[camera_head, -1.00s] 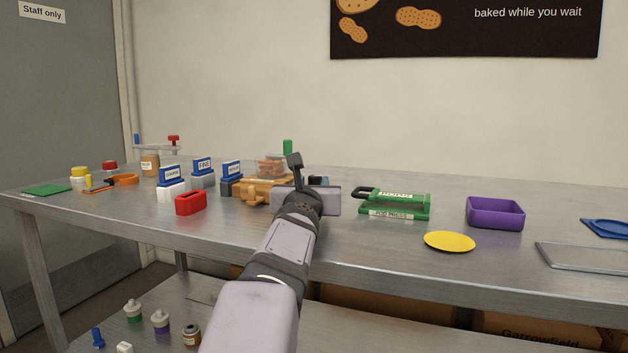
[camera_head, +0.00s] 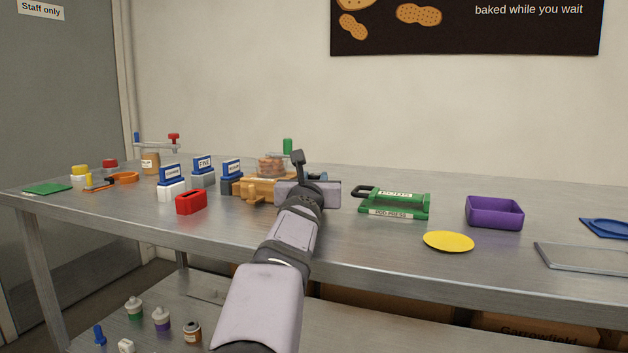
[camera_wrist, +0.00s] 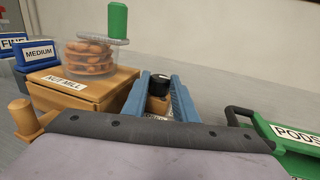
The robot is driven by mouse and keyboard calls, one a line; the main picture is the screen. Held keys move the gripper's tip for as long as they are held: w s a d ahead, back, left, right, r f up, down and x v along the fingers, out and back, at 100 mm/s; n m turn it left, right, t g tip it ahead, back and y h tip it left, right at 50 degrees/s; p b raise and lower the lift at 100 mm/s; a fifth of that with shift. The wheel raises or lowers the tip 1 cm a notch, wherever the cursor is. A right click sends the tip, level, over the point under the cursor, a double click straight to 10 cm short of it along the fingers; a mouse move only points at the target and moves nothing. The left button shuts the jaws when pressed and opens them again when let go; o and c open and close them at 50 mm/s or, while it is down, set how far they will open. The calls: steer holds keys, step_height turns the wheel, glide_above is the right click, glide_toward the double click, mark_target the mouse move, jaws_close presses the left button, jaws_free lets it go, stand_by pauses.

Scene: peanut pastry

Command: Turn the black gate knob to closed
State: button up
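The nut mill (camera_wrist: 77,85) is a wooden block with a clear jar of nuts and a green handle on top. It also shows left of my gripper in the head view (camera_head: 262,188). The black gate knob (camera_wrist: 159,84) has a pale mark on top and stands at the mill's right side; my arm hides it in the head view. My gripper (camera_wrist: 161,83) has blue fingers spread apart, one on each side of the knob. I cannot make out contact between the fingers and the knob. A label beneath the knob is partly hidden by my gripper.
A green pod press (camera_head: 395,204) stands right of my gripper. Blue-topped labelled blocks, including MEDIUM (camera_wrist: 39,55), stand left of the mill. A red holder (camera_head: 191,203), a yellow disc (camera_head: 449,241) and a purple bin (camera_head: 495,213) are also on the steel table.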

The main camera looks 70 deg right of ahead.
steer(key=shift+f, duration=0.1)
steer(key=g+b, duration=0.1)
steer(key=m+g+b, duration=0.1)
steer(key=shift+w+f+b, duration=0.1)
steer(key=shift+w+b, duration=0.2)
steer(key=shift+w+m+g+h+b, duration=0.1)
steer(key=shift+m+g+h+b, duration=0.2)
steer(key=shift+m+g, duration=0.85)
steer(key=shift+r, duration=0.2)
steer(key=o, duration=0.8)
steer(key=shift+c, duration=0.2)
steer(key=shift+a, duration=0.2)
steer(key=shift+a+b, duration=0.45)
steer(key=shift+a, duration=3.1)
